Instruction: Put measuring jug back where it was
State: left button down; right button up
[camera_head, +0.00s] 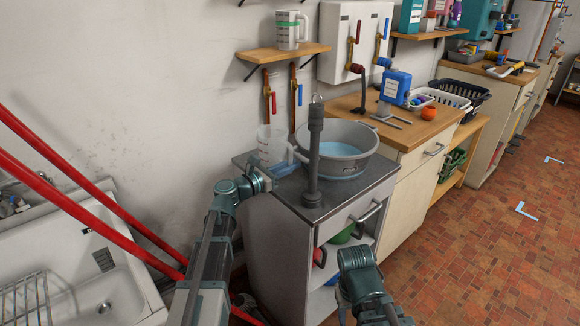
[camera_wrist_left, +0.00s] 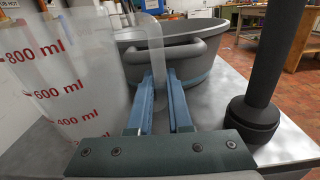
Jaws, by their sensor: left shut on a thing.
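The clear measuring jug (camera_head: 270,143) is at the back left of the dark worktop, beside the tub. In the left wrist view the jug (camera_wrist_left: 65,75) fills the left side, with red ml marks on its wall. My left gripper (camera_head: 283,168) is at the jug's right side. In the left wrist view its blue fingers (camera_wrist_left: 162,95) are shut on the jug's handle (camera_wrist_left: 149,60). The jug looks upright. I cannot tell whether its base touches the worktop. Part of my right arm shows at the bottom, but its fingers do not.
A grey tub (camera_head: 355,168) with bluish water stands right of the jug. A dark upright post (camera_head: 314,150) stands in front of the tub. A wall shelf (camera_head: 284,53) holds a white jug (camera_head: 289,30) above.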

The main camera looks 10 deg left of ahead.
pick_arm(q)
jog(key=shift+f, duration=0.15)
jog(key=c, duration=0.8)
grip_release()
jog(key=shift+c, duration=0.2)
jog(key=shift+r, duration=0.3)
jog(key=v, duration=1.2)
jog(key=shift+f, duration=0.15)
